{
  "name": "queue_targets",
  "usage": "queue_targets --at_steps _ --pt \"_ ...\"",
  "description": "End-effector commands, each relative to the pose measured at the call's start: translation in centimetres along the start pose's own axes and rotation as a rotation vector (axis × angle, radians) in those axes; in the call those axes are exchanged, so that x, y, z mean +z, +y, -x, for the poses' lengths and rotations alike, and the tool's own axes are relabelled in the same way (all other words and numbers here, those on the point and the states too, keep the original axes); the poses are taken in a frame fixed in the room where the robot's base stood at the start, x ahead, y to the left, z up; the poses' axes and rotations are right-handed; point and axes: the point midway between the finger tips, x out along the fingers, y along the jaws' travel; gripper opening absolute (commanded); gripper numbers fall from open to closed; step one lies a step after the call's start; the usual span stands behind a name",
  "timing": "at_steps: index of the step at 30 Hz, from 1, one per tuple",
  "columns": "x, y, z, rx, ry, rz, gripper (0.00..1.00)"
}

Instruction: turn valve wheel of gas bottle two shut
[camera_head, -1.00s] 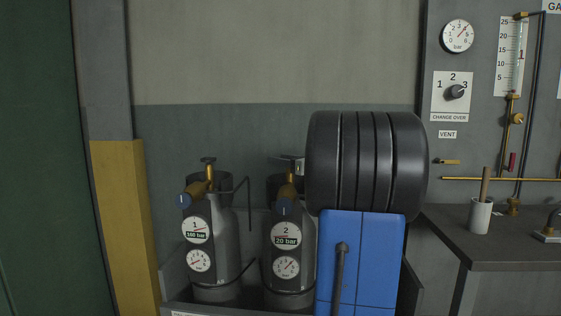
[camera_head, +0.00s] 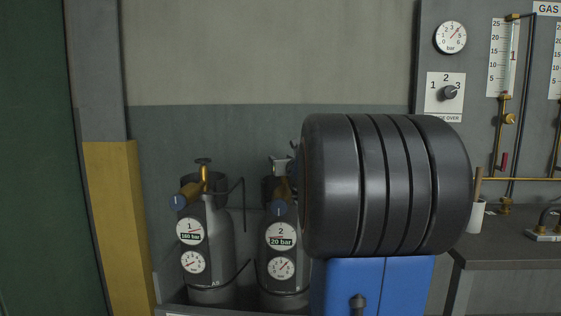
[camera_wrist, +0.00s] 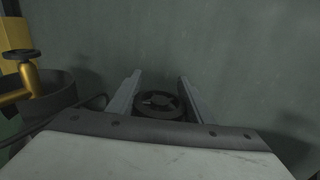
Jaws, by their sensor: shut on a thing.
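Gas bottle two (camera_head: 297,272) stands upright in the rack, with a plate reading "2, 20 bar" and a gauge below it. Its valve wheel (camera_wrist: 160,103) is dark and round and lies between the two fingers of my gripper (camera_wrist: 160,96) in the wrist view. My gripper is shut on this wheel. In the head view my gripper (camera_head: 281,163) shows only in part at the bottle's top, and my dark arm hides the wheel and the bottle's right side.
Gas bottle one (camera_head: 211,250), marked 160 bar, stands just left of bottle two; its valve wheel (camera_wrist: 21,55) is at left in the wrist view. A yellow-grey post (camera_head: 108,220) stands farther left. A bench (camera_head: 510,263) and gauge panel (camera_head: 445,65) are at right.

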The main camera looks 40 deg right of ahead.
Motion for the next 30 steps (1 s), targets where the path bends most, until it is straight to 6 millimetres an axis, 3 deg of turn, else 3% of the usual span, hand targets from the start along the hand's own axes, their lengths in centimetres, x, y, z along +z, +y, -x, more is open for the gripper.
queue_targets --at_steps 23,24,26,30 --pt "0.12 -0.25 0.0 -0.047 -0.002 0.001 0.23" --pt "0.12 -0.25 0.0 -0.047 -0.002 0.001 0.5" --pt "0.11 -0.24 0.0 -0.047 -0.002 0.001 0.64" --pt "0.08 -0.23 0.0 -0.046 -0.002 0.001 0.64"
